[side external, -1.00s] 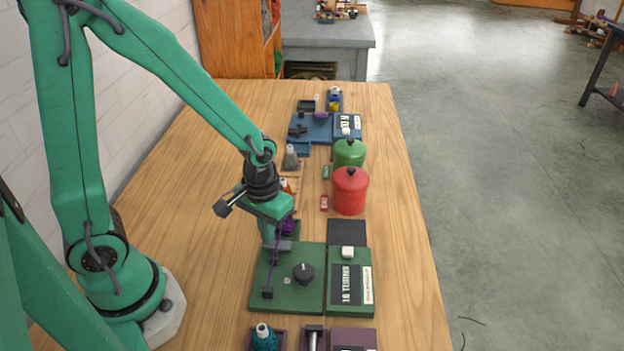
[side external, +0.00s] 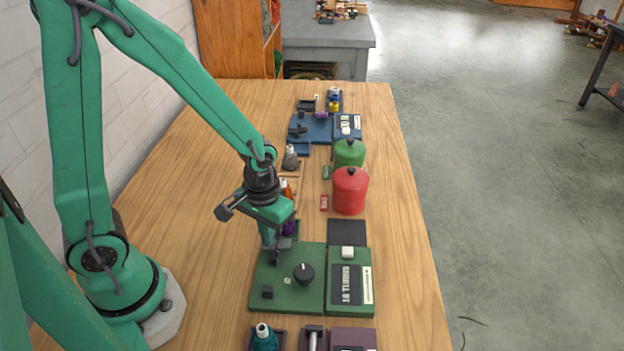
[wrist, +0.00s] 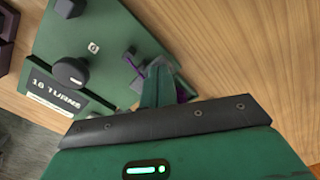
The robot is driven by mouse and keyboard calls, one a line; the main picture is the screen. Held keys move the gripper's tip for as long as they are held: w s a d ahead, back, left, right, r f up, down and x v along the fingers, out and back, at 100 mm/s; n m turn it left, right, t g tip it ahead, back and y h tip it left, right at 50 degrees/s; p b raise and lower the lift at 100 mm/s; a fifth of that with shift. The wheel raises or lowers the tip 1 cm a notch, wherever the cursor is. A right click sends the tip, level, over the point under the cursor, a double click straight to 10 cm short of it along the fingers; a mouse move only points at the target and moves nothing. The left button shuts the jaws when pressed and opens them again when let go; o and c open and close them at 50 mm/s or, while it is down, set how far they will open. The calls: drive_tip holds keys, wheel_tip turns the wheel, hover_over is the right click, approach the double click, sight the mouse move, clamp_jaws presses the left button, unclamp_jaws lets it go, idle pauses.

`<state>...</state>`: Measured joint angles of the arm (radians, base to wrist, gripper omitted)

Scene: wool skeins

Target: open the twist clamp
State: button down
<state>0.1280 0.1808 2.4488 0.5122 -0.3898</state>
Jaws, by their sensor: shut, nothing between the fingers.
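A green board (side external: 262,300) lies on the table below my gripper. It carries a round black knob (side external: 304,273) with a white mark, a dark square block (side external: 267,292) and a small dark fitting (wrist: 129,56) close to my fingers. I cannot tell for certain which of these is the twist clamp. My gripper (side external: 271,243) is shut and empty at the board's far left edge, partly hiding the fitting. In the wrist view, purple strand (wrist: 133,68) shows beside the fingers, and the knob (wrist: 70,72) is left of them.
A green label panel (side external: 350,300) with a white button adjoins the board on the right. Red (side external: 350,190) and green (side external: 349,152) canisters stand beyond. A teal skein or bottle (side external: 264,337) is at the near edge. Bare table lies to the left.

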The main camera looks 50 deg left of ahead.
wheel_tip(320, 180, up, 7)
idle(1.3)
drive_tip(key=s+a+r+m+t, duration=0.1)
drive_tip(key=s+r+t, duration=0.1)
drive_tip(key=r, duration=0.5)
drive_tip(key=s+a+r+m+t, duration=0.2)
drive_tip(key=s+r+t, duration=0.1)
drive_tip(key=r, duration=0.4)
drive_tip(key=shift+s+a+r+t, duration=0.15)
drive_tip(key=shift+s+a+t, duration=0.1)
drive_tip(key=shift+a+t, duration=0.05)
idle(1.1)
